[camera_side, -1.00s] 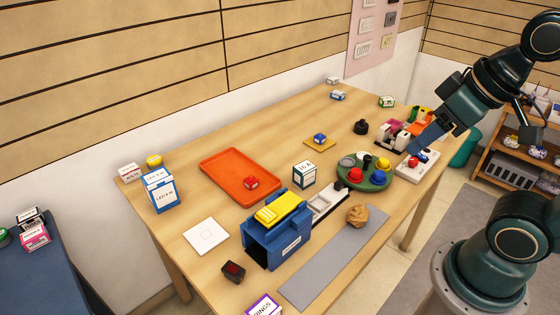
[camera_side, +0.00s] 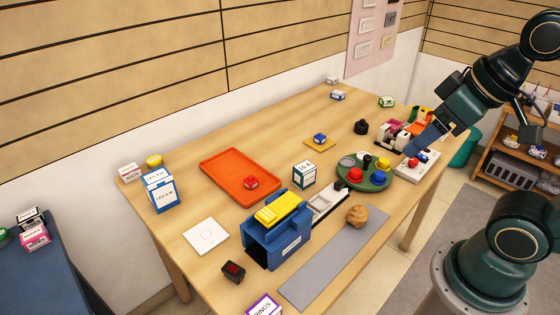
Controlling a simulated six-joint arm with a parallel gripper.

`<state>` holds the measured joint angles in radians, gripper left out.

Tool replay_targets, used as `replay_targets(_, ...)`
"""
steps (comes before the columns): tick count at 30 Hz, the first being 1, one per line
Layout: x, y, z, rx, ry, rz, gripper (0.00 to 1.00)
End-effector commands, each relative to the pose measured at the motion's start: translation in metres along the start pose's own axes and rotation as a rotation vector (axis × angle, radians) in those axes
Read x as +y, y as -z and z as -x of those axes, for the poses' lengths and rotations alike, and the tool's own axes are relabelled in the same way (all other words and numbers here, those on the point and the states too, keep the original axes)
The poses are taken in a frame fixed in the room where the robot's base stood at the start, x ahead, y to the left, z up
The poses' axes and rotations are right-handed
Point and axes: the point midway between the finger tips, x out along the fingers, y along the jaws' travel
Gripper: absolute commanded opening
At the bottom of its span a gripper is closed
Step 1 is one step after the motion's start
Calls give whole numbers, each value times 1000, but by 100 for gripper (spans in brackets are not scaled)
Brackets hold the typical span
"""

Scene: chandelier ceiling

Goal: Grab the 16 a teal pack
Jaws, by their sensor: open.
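The 16 A pack (camera_side: 304,176) is a small white box with dark teal edges and "16 A" printed on its face. It stands upright near the middle of the wooden table, right of the orange tray and behind the blue bin. My gripper (camera_side: 416,148) is at the right, above the table's right side, near the white board with a red button. It is well apart from the 16 A pack. It is open, and I see nothing in it; its fingertips are small and partly unclear here.
An orange tray (camera_side: 207,160) with a red block lies left of the pack. A blue bin (camera_side: 257,244) with yellow items stands in front. A round green tray (camera_side: 377,184) with coloured knobs is to the right.

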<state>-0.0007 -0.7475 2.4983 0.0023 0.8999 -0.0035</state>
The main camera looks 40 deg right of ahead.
Motion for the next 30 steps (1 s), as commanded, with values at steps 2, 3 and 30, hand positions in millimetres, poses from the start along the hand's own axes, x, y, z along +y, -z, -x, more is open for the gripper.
replay_targets(2, 1, 3, 0, -3, -3, 7, 70)
replay_targets(3, 2, 5, -1, -5, -6, 13, 70)
replay_targets(30, 31, 134, -71, -242, -210, 506, 70)
